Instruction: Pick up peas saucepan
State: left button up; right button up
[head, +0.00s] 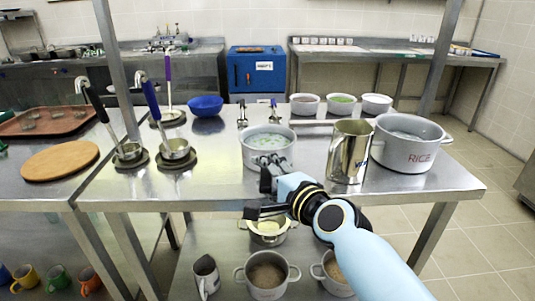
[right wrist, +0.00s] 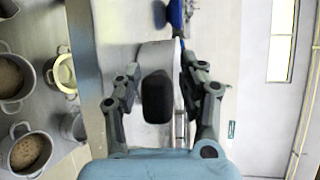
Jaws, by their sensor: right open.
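The saucepan (head: 267,155) is a pale round pot with whitish-green contents, standing upright on the steel table in the head view. A long straight handle appears to run from it to the right, behind the steel jug. My right gripper (head: 258,196) is open at the table's front edge, just in front of the saucepan and lower in the picture. In the right wrist view its two fingers (right wrist: 163,100) are spread, with a pale surface and a dark rounded shape between them. I cannot tell what that dark shape is. My left gripper is not in view.
A steel jug (head: 350,152) and a large RICE pot (head: 408,155) stand to the right. Ladles on dark rests, a blue bowl (head: 206,105) and several small bowls stand left and behind. More pots (head: 267,279) are on the shelf below. Bare tabletop lies left of the saucepan.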

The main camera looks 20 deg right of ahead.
grip_shut()
jog(key=shift+r, duration=0.15)
dwell(0.4)
